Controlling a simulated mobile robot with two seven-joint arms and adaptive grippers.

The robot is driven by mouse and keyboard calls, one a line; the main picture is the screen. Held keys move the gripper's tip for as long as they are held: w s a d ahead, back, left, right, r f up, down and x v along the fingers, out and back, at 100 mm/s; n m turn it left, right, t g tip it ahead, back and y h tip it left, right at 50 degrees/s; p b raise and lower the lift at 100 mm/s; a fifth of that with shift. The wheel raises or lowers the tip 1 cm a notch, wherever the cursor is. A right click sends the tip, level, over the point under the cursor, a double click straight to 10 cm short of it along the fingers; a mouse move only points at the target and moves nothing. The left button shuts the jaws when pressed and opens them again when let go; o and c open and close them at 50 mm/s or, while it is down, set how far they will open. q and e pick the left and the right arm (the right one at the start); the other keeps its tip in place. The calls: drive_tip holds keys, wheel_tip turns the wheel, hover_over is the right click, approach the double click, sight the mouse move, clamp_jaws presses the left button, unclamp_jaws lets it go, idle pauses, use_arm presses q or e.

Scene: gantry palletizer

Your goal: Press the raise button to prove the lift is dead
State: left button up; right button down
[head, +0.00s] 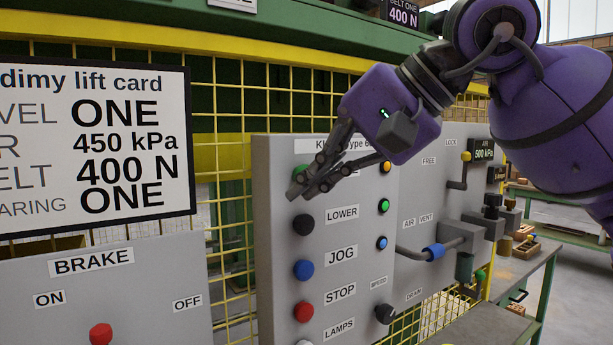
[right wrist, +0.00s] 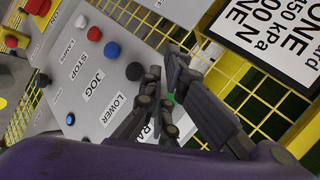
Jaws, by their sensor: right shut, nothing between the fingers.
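The grey control panel (head: 275,262) has a column of labelled buttons. My right gripper (head: 298,190) is shut and empty, with its fingertips at the top of that column, above the black LOWER button (head: 303,224). The gripper covers most of the top label and button; in the right wrist view a label starting "RA" (right wrist: 149,131) and a sliver of green (right wrist: 170,98) show by the fingers. I cannot tell whether the fingertips touch the button. The blue JOG button (head: 303,270) and red STOP button (head: 303,312) are clear below. My left gripper is out of view.
A lift card (head: 95,145) hangs at left above the BRAKE box (head: 100,290) with its red knob (head: 100,334). Yellow mesh (head: 232,290) stands behind. A green-framed bench (head: 530,262) stands at right.

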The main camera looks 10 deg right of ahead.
idle(0.3)
drive_tip(key=shift+w+a, duration=0.15)
drive_tip(key=shift+w, duration=0.25)
idle(0.3)
drive_tip(key=shift+w+a+p, duration=0.2)
drive_tip(key=shift+w+p, duration=0.15)
drive_tip(key=shift+w, duration=0.1)
idle(0.7)
drive_tip(key=shift+s+d, duration=0.35)
drive_tip(key=shift+s, duration=0.5)
